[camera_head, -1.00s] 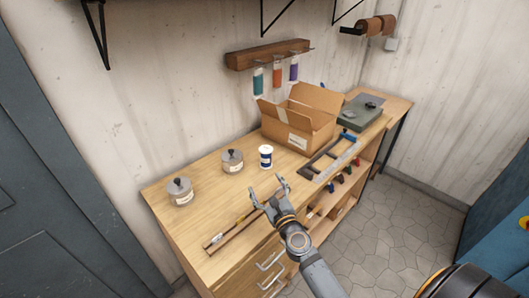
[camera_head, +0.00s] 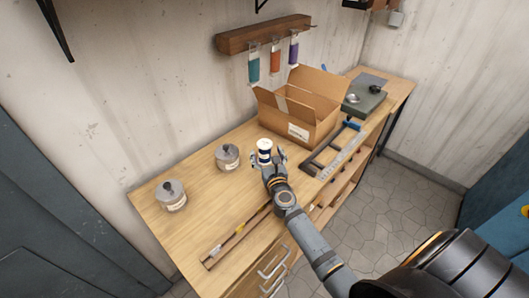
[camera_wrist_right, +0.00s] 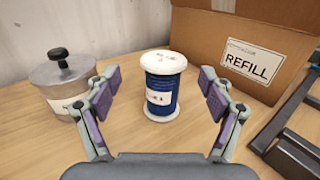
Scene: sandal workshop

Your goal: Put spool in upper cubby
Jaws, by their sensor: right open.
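The spool (camera_head: 264,150) is blue with white ends and a white label. It stands upright on the workbench (camera_head: 165,236), left of the cardboard box. In the right wrist view the spool (camera_wrist_right: 163,84) is centred a little beyond and between the fingers. My right gripper (camera_head: 268,160) is open and empty right at the spool's near side; its open fingers also show in the right wrist view (camera_wrist_right: 160,98). Cubbies (camera_head: 324,199) open in the bench front on the right, partly hidden by my right arm. My left gripper is not in view.
The open cardboard box (camera_head: 306,118), labelled REFILL, stands just right of and behind the spool. A lidded tin (camera_head: 228,157) is close on its left, with another tin (camera_head: 171,196) farther left. A dark frame (camera_head: 330,155) lies to the right.

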